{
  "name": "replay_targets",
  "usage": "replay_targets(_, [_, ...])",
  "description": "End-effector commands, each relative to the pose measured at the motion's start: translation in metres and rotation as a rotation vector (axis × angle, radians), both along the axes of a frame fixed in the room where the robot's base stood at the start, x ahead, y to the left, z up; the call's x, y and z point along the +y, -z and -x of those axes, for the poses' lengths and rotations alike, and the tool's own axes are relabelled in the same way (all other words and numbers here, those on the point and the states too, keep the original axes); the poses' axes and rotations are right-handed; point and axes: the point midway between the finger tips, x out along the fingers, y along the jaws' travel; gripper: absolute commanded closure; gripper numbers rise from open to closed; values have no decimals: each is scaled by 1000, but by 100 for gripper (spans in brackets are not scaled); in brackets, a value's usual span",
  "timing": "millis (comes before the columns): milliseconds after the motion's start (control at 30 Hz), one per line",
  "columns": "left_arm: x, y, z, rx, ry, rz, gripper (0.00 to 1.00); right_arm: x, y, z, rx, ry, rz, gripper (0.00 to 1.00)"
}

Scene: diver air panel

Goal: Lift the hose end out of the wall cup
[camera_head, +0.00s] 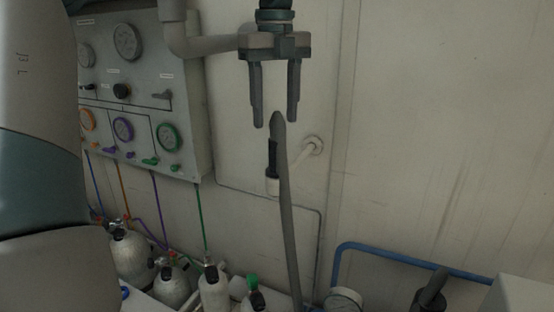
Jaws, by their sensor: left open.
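The grey hose (287,230) rises from the bottom of the view and bends over at its top. Its dark hose end (273,155) points down into the small white wall cup (272,186), which sits on an arm fixed to the wall. My left gripper (274,124) points down above the hose with its two fingers apart. It is open and empty. The hose's top bend shows just below and between the fingertips; I cannot tell how far apart they are in depth. My right gripper is not in view.
The grey air panel (190,130) with gauges and valves is on the wall at left. Several gas cylinders (214,290) stand below it. A blue rail (400,259) runs at lower right. The wall right of the cup is bare.

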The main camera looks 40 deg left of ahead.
Motion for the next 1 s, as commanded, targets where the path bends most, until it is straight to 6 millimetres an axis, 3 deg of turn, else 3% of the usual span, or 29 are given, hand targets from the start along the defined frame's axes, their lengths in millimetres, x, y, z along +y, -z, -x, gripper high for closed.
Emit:
replay_targets(200, [0, 35, 0, 4, 2, 2, 50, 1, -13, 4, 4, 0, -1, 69])
replay_targets(333, [0, 48, 0, 2, 2, 0, 50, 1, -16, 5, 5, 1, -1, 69])
replay_targets(767, [0, 53, -1, 0, 0, 1, 50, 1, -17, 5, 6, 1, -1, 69])
replay_targets(1000, [2, 65, -4, 4, 2, 3, 50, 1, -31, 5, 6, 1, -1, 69])
